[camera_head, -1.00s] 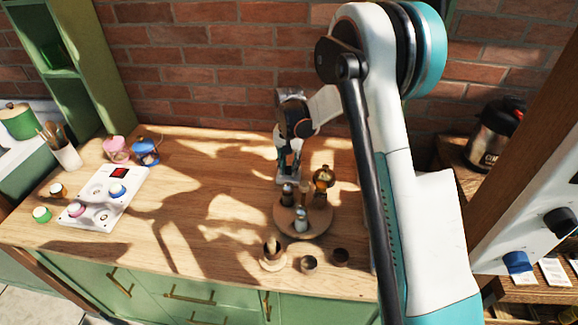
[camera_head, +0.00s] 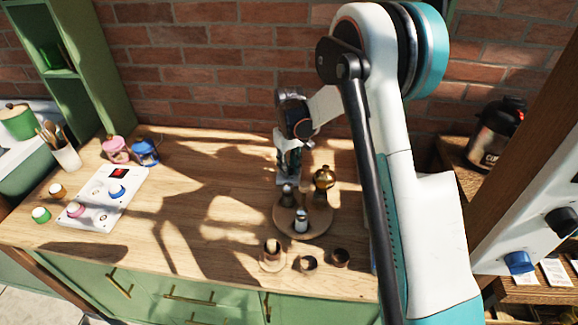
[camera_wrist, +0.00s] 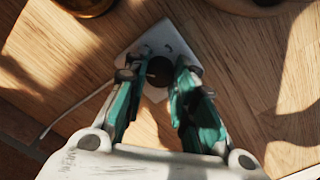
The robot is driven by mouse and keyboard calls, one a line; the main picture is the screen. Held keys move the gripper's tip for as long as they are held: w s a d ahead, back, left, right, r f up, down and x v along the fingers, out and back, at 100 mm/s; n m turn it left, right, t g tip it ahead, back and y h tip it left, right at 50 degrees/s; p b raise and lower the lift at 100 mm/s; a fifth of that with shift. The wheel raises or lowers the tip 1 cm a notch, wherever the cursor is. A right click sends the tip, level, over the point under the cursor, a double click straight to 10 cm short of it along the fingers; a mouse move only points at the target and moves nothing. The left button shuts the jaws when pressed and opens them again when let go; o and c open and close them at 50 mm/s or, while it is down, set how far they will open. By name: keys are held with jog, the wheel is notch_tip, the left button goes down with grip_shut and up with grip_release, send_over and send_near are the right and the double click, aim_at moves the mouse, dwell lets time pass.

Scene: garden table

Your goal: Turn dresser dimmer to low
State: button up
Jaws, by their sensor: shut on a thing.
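The dimmer is a white square plate (camera_wrist: 150,45) with a dark round knob (camera_wrist: 159,70), flat on the wooden top with a thin pale cable running from it. In the wrist view, my gripper (camera_wrist: 161,82) has its teal fingers on either side of the knob, shut on it. The fingers partly hide the knob and plate. In the head view, my gripper (camera_head: 288,172) points down behind the round tray, and the plate is mostly hidden under it. The knob's marking is too small to read.
A round wooden tray (camera_head: 318,228) with bottles stands just in front of my gripper. Several small cups (camera_head: 309,263) stand near the front edge. A white control panel (camera_head: 100,215), a pink jar (camera_head: 116,149) and a blue jar (camera_head: 146,151) are at left. The brick wall is close behind.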

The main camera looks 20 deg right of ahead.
jog(key=shift+n, duration=0.5)
jog(key=o, duration=1.1)
notch_tip(320, 180, up, 12)
